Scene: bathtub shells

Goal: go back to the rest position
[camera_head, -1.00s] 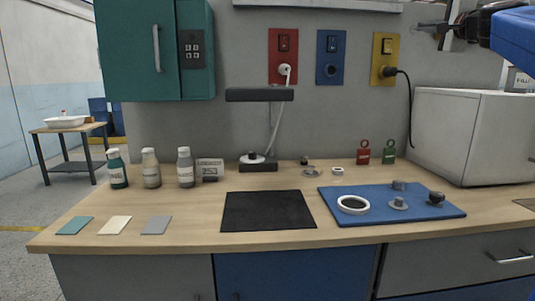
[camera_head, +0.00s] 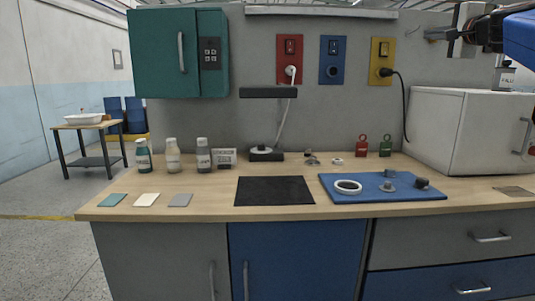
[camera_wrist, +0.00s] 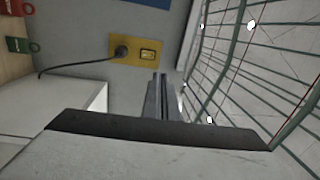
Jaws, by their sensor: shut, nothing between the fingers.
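My gripper (camera_head: 440,36) shows at the top right of the head view, in front of the wall and above the white box. In the wrist view, its two grey fingers (camera_wrist: 158,88) lie together with nothing between them. Part of my blue and black arm shows behind it at the right edge. The gripper is high above the bench (camera_head: 225,192) and appears apart from everything there.
A white box (camera_head: 433,130) stands at the bench's right end. Yellow (camera_head: 381,62), blue (camera_head: 333,60) and red (camera_head: 289,60) wall panels and a teal cabinet (camera_head: 155,57) hang behind. A blue mat (camera_head: 415,194) holds ring and knob parts. Several bottles (camera_head: 173,158) stand left.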

